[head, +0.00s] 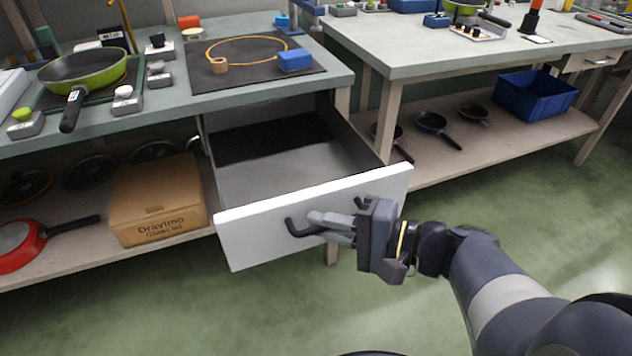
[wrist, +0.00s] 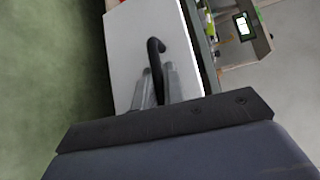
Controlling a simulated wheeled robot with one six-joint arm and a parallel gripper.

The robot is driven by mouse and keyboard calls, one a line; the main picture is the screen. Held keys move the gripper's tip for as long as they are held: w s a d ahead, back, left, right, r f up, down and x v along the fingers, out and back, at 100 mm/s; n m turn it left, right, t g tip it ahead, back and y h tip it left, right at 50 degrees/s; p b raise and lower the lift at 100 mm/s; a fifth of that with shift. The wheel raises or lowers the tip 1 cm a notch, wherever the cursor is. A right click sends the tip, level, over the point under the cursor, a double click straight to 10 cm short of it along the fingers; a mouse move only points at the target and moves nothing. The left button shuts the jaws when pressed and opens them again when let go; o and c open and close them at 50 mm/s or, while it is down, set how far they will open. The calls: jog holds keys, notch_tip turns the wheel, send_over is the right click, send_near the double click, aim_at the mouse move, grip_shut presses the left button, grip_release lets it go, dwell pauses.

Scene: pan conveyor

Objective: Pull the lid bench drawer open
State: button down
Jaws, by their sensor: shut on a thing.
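The drawer (head: 300,222) has a white front panel and a dark handle, and it stands well out from under the left bench. Its inside (head: 275,165) shows grey and looks empty. My gripper (head: 322,222) is at the front of the drawer, its fingers shut on the dark handle (head: 293,226). In the wrist view the fingers (wrist: 158,86) close around the handle (wrist: 155,48) against the pale drawer front (wrist: 130,55). Part of the handle is hidden by the fingers.
The left bench top (head: 180,112) carries a green pan (head: 85,68), a dark mat with a yellow ring, and small blocks. A cardboard box (head: 157,200) and a red pan (head: 18,245) sit on the shelf below. A blue crate (head: 535,97) is under the right bench. Green floor before the drawer is clear.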

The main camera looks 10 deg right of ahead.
jog(key=c, duration=1.8)
grip_release()
jog(key=shift+o, duration=0.2)
jog(key=shift+d, duration=0.15)
jog(key=p+v, duration=0.2)
jog(key=v, duration=0.8)
jog(key=shift+s+d, duration=0.25)
jog(key=shift+a, duration=0.1)
jog(key=shift+b+x, duration=1)
jog(key=shift+x, duration=4.35)
jog(key=shift+w, duration=0.1)
